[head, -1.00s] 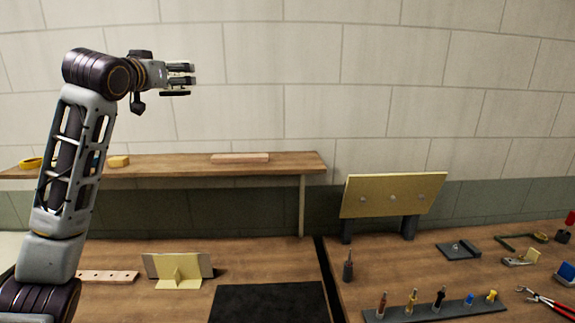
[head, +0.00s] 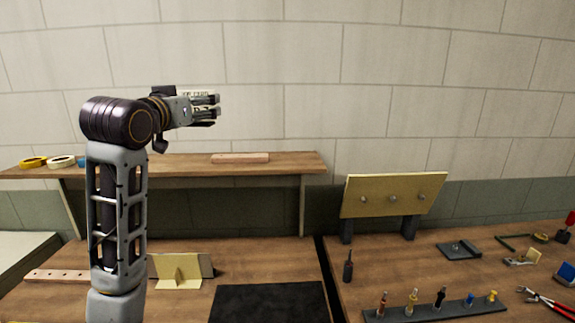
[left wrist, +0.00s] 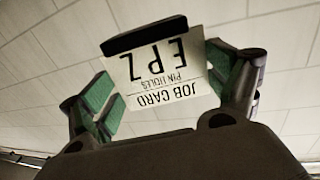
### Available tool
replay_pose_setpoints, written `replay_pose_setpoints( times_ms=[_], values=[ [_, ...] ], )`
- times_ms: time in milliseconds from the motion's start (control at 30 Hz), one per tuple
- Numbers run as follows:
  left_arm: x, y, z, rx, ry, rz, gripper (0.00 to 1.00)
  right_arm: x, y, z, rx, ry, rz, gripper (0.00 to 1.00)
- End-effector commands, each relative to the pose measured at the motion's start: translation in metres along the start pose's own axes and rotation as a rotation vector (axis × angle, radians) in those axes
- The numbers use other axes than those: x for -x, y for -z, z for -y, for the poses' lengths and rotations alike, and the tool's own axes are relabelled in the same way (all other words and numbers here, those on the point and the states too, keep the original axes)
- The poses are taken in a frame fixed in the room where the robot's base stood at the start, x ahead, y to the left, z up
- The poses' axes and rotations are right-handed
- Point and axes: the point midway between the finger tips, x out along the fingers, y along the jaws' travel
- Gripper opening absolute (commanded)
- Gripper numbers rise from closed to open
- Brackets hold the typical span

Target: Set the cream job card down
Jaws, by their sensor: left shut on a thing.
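The cream job card (left wrist: 165,65) is in my left gripper. In the left wrist view it shows the printed words JOB CARD, PIN HOLES and EPZ, upside down, between the green-padded fingers. In the head view, only a lettered strip of the card (head: 196,93) shows behind the fingers. My left gripper (head: 212,110) is shut on the card and held in the air above the wooden shelf (head: 270,169), in front of the block wall. My right gripper is not in view.
Tape rolls (head: 33,162) and a wooden strip (head: 240,158) lie on the shelf. Below are a cream stand (head: 178,272), a drilled strip (head: 58,276) and a black mat (head: 268,303). At right are a yellow panel (head: 392,196) and a tool rack (head: 430,311).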

Motion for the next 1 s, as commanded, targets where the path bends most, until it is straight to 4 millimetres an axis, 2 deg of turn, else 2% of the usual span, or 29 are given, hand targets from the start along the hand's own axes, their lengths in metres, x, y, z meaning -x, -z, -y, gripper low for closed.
replay_pose_setpoints(
  times_ms=[33,1000],
  values=[
    [0.000,-0.009,-0.002,0.002,-0.004,0.003,0.65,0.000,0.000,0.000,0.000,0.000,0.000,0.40],
    [-0.003,-0.150,-0.006,0.001,0.007,0.003,0.65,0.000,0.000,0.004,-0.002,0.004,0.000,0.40]
  ],
)
